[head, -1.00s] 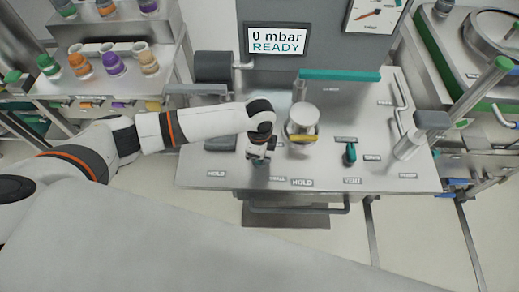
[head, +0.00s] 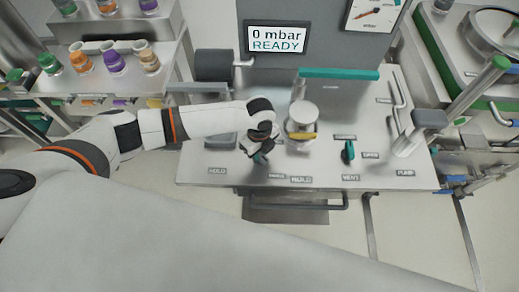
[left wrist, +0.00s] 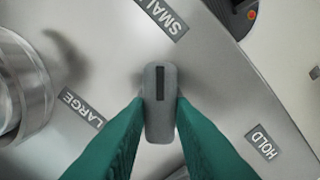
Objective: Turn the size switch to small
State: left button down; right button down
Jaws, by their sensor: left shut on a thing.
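The size switch (left wrist: 160,105) is a grey rounded knob with a dark pointer slot. In the left wrist view its slotted end points up the picture, toward the SMALL label (left wrist: 162,14). The LARGE label (left wrist: 82,110) lies to its left. My left gripper (left wrist: 160,115) is shut on the knob, with one teal finger on each side. In the head view my left gripper (head: 262,156) is low over the front left of the steel bench (head: 318,170), and it hides most of the knob. My right gripper is not in view.
A steel cylinder with a yellow part (head: 303,118) stands close to the right of my gripper. A teal knob (head: 348,151) sits farther right, near the VENT label. The display (head: 277,40) reads 0 mbar READY. A shelf with cups (head: 115,62) stands at the left.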

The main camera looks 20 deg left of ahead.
aim_at(260, 153)
pick_arm(q)
jog(key=shift+w+r, duration=0.1)
jog(key=c, duration=1.2)
grip_release()
jog(key=shift+c, duration=0.2)
notch_tip(260, 153, up, 12)
jog(key=b, duration=0.3)
